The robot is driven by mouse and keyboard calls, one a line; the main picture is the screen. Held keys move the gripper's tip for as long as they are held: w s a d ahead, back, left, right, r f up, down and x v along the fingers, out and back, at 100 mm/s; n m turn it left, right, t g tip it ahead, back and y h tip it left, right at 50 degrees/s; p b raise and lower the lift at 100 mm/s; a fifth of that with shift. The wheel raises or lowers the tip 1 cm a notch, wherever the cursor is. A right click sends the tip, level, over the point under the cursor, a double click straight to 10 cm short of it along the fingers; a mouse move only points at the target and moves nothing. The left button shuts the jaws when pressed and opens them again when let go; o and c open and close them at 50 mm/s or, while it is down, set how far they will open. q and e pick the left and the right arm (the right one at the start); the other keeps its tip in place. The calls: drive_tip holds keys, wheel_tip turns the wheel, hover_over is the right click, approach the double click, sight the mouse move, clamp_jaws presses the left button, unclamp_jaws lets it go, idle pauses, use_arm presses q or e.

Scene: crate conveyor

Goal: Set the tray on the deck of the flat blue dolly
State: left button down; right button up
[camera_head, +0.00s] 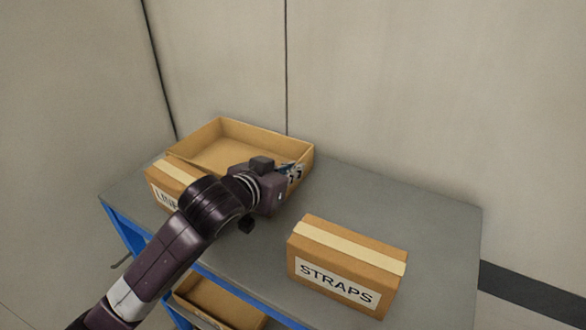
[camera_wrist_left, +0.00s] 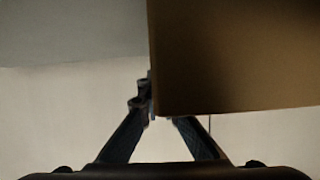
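An open brown cardboard tray (camera_head: 216,126) sits at the back left of the grey tabletop, empty where I can see inside. My left gripper (camera_head: 294,173) is at its right side in the head view. In the left wrist view, the fingers draw together at the edge of a brown tray wall (camera_wrist_left: 235,60). The left finger meets this edge and the right fingertip is hidden behind the wall; the gripper looks shut on it. The flat blue dolly is not in view. My right gripper is not in view.
A taped box marked STRAPS (camera_head: 345,262) stands front right on the grey table (camera_head: 430,225). Another labelled box (camera_head: 163,184) stands close to the tray's front, partly behind my arm. A brown container (camera_head: 225,300) sits below the blue frame. Walls stand behind; the table's back right is clear.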

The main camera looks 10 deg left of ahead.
use_arm(q)
drive_tip(key=c, duration=2.6)
unclamp_jaws()
drive_tip(key=shift+f, duration=0.15)
drive_tip(key=o, duration=0.4)
drive_tip(key=shift+o, duration=0.2)
